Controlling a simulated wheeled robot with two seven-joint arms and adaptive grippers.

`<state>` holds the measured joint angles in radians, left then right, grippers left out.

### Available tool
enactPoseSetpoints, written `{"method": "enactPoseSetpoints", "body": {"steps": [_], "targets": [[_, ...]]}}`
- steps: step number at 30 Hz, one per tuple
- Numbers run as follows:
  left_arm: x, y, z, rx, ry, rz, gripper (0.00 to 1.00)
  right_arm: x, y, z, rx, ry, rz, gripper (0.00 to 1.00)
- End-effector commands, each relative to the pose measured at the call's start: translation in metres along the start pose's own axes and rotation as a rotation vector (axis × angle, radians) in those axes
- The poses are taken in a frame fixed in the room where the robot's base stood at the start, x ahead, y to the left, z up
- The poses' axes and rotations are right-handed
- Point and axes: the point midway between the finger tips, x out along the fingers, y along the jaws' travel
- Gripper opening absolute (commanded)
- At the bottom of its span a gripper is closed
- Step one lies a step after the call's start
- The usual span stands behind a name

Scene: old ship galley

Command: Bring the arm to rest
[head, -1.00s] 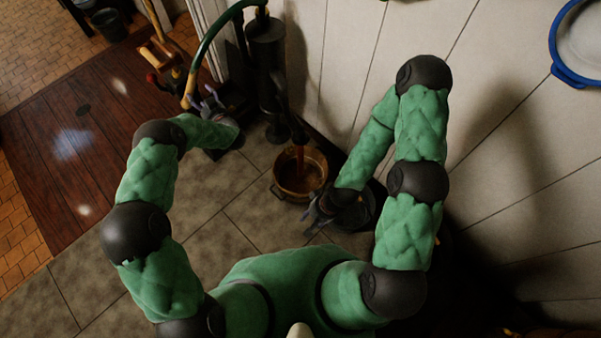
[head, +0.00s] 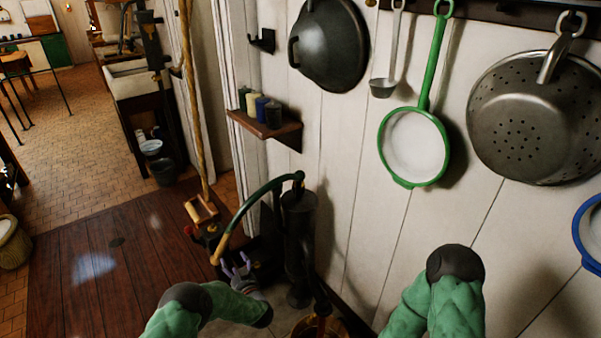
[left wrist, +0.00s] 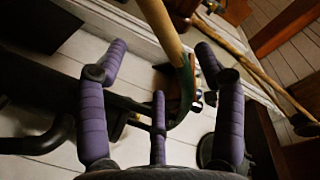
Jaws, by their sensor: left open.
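My left gripper (head: 238,268) is open, with its purple fingers spread, just below the lever of the black hand pump (head: 299,230). In the left wrist view the open fingers (left wrist: 160,75) hold nothing. The pump lever (head: 254,208), green with a tan grip end, shows beyond and between them (left wrist: 163,32); I cannot tell the exact gap. My left arm (head: 188,305) comes in from the bottom. Only the bent upper part of my right arm (head: 452,275) shows at the lower right; its gripper is outside the view.
A copper pot (head: 338,326) stands below the pump, mostly cut off. On the wall hang a green-rimmed pan (head: 414,146), a colander (head: 530,118) and a dark wok (head: 330,45). A small shelf (head: 268,129) juts out above the pump.

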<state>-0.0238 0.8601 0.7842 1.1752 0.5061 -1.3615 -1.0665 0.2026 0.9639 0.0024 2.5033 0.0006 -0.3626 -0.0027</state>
Motion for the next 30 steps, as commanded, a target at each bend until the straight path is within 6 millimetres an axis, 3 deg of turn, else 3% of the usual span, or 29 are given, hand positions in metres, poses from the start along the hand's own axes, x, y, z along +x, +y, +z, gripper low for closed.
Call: {"method": "enactPoseSetpoints", "body": {"steps": [5, 8, 14, 21, 27, 30], "targets": [[-0.007, 0.011, 0.016, -0.036, -0.041, 0.087, 0.69, -0.001, 0.000, 0.000, 0.000, 0.000, 0.000, 0.40], [-0.022, 0.026, 0.039, -0.091, -0.110, 0.209, 0.69, -0.002, -0.001, 0.000, 0.000, 0.000, 0.000, 0.40], [-0.082, 0.053, 0.093, -0.234, -0.338, 0.479, 0.69, -0.005, -0.002, 0.000, 0.000, 0.000, 0.000, 0.40], [-0.196, 0.057, 0.151, -0.383, -0.709, 0.733, 0.69, -0.008, -0.003, 0.000, 0.000, 0.000, 0.000, 0.40], [-0.309, 0.033, 0.180, -0.469, -1.061, 0.863, 0.69, -0.011, -0.004, 0.000, 0.000, 0.000, 0.000, 0.40], [-0.353, 0.018, 0.186, -0.488, -1.201, 0.895, 0.69, -0.011, -0.004, 0.000, 0.000, 0.000, 0.000, 0.40]]}}
